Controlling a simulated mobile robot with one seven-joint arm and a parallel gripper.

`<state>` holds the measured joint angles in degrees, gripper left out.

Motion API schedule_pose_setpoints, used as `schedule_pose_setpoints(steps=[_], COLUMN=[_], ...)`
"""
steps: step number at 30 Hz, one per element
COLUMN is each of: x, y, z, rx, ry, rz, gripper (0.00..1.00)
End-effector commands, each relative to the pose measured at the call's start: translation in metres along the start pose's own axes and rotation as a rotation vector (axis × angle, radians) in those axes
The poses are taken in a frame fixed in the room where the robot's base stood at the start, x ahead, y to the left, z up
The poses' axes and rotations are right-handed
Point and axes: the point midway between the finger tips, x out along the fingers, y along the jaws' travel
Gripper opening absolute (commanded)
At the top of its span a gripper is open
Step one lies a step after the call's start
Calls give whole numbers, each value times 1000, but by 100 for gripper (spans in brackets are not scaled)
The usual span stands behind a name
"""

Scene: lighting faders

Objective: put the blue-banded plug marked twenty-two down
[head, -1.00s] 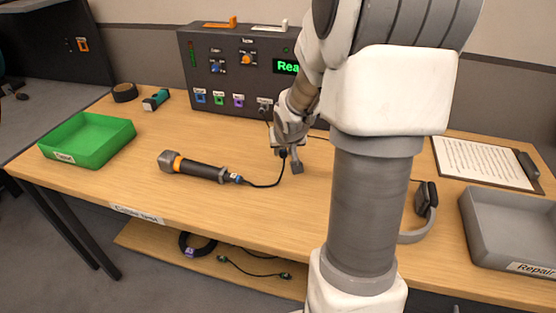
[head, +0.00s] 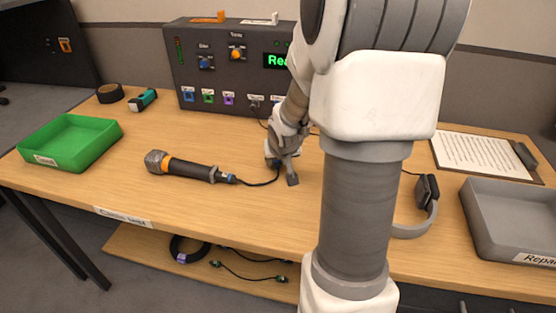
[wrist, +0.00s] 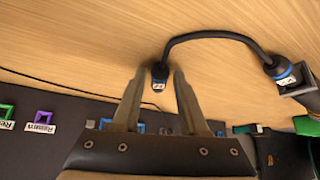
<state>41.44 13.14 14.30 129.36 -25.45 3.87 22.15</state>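The blue-banded plug (wrist: 160,74), with a white label reading 22, is at the tabletop end of a short black cable (wrist: 215,36). In the wrist view it sits between the fingertips of my gripper (wrist: 160,80), with a gap on both sides. My gripper (head: 284,170) is low over the desk and looks open; in the head view its fingers partly hide the plug. The cable's other end, also blue-banded and marked 22 (wrist: 284,76), is at the base of the microphone (head: 185,167), which lies on the desk.
A control box (head: 225,65) stands at the back with coloured sockets. A green tray (head: 105,148) is at left, a grey repair tray (head: 483,235) at right. A clipboard (head: 480,155) and a headset (head: 428,195) lie right of my arm. Desk in front of the microphone is clear.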

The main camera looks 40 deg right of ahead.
Motion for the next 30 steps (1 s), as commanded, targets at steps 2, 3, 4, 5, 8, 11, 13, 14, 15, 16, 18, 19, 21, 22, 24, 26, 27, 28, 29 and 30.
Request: schedule_pose_setpoints(steps=[2, 3, 4, 5, 8, 11, 13, 14, 15, 16, 18, 19, 21, 22, 24, 26, 27, 28, 29, 30], x=[0, 0, 0, 0, 0, -1, -3, -4, -7, -9, -20, -25, -38, -43, -54, -64, -69, -74, -78, -84], y=[0, 0, 0, 0, 0, 0, 0, 0, 0, 1, 0, 0, 1, 1, 1, 1, 1, 1, 1, 1], z=[0, 0, 0, 0, 0, -1, -2, -3, -5, -6, -8, -8, -8, -8, -9, -8, -8, -8, -8, -8], rx=[0, 0, 0, 0, 0, 0, 0, 0, 1, 1, 1, 1, 2, 2, 1, 1, 1, 1, 1, 1], ry=[0, 0, 0, 0, 0, 0, 0, 0, 0, 0, 1, 1, 1, 1, 1, 1, 0, 0, 0, 0], rz=[0, 0, 0, 0, 0, 0, 0, 1, 1, 1, 1, 1, 2, 2, 1, 2, 1, 1, 2, 2], gripper=[59, 62, 62, 62, 62, 62, 62, 62, 62, 62, 62, 62, 62, 62, 62, 62, 62, 62, 62, 62])
